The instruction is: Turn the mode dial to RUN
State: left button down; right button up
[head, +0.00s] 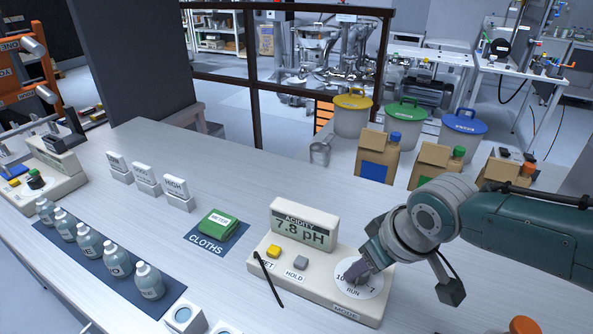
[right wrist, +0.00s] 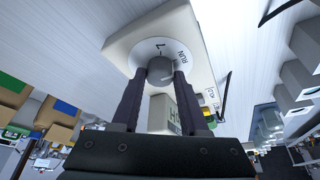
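The mode dial is on a round white plate (head: 372,290) at the right end of a cream meter (head: 303,222), whose screen reads ACIDITY 7.8 pH. RUN is printed on the plate's front side, with 10 to its left and 7 to its right. My right gripper (head: 357,272) reaches down onto the dial. In the right wrist view, its two dark fingers (right wrist: 160,76) press on both sides of the grey dial knob (right wrist: 160,66). The fingers hide much of the knob, and I cannot tell which mark it points to. My left gripper is out of view.
A yellow button (head: 273,251), a grey button (head: 301,262) and a thin black rod (head: 267,279) are on the meter's left part. A green cloth stack (head: 218,222) and several bottles (head: 89,242) are further left. Cardboard boxes (head: 377,155) stand behind my right arm.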

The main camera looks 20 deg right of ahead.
jog(key=o, duration=0.4)
jog(key=shift+r, duration=0.1)
jog(key=p+v, duration=0.4)
jog(key=v, duration=0.5)
jog(key=shift+r, duration=0.35)
jog(key=shift+s, duration=0.15)
